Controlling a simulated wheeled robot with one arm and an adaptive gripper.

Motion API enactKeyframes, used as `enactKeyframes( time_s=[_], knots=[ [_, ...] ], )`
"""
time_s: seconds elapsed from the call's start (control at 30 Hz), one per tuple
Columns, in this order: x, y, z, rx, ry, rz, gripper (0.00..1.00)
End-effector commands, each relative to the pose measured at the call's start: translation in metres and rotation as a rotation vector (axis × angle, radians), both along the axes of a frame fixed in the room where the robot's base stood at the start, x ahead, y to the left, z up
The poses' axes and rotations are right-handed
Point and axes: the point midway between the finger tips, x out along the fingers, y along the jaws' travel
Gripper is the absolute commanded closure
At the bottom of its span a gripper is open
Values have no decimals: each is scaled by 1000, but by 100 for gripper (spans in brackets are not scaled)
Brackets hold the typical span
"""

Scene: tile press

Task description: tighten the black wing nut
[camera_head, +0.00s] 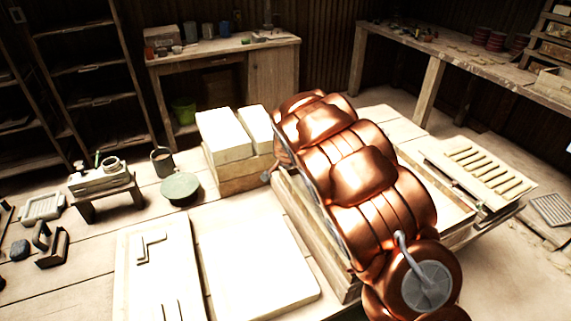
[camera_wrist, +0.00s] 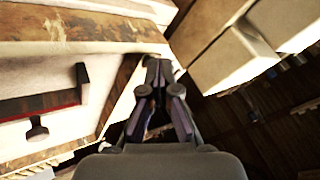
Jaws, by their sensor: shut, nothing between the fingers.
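My gripper (camera_wrist: 158,75) shows in the wrist view with its fingertips together and nothing between them. To its left is a pale, worn wooden structure. A small dark T-shaped piece (camera_wrist: 38,130) sticks out there below a dark, red-edged strip; it may be the black wing nut, but I cannot be sure. A second dark knob-like piece (camera_wrist: 82,82) sits nearer the fingers. Both stand apart from my fingertips. In the head view my copper arm covers much of the wooden press frame (camera_head: 345,288) and hides my gripper.
Pale blocks (camera_head: 223,135) stand left of my arm, and also right of my gripper in the wrist view (camera_wrist: 228,65). White boards (camera_head: 255,265) lie in front. A slatted rack (camera_head: 485,170) is at right.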

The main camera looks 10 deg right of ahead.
Motion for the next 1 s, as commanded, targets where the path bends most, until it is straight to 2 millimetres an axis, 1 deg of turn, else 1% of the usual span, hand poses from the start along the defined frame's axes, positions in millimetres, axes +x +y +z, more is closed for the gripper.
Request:
enactKeyframes(
  time_s=[0.47, 0.83, 1.0],
  knots=[
    [1, -1, 0, 0, 0, 0, 100],
    [13, -9, 3, 1, -6, 0, 100],
    [14, -11, 2, 0, -9, -1, 100]
  ],
)
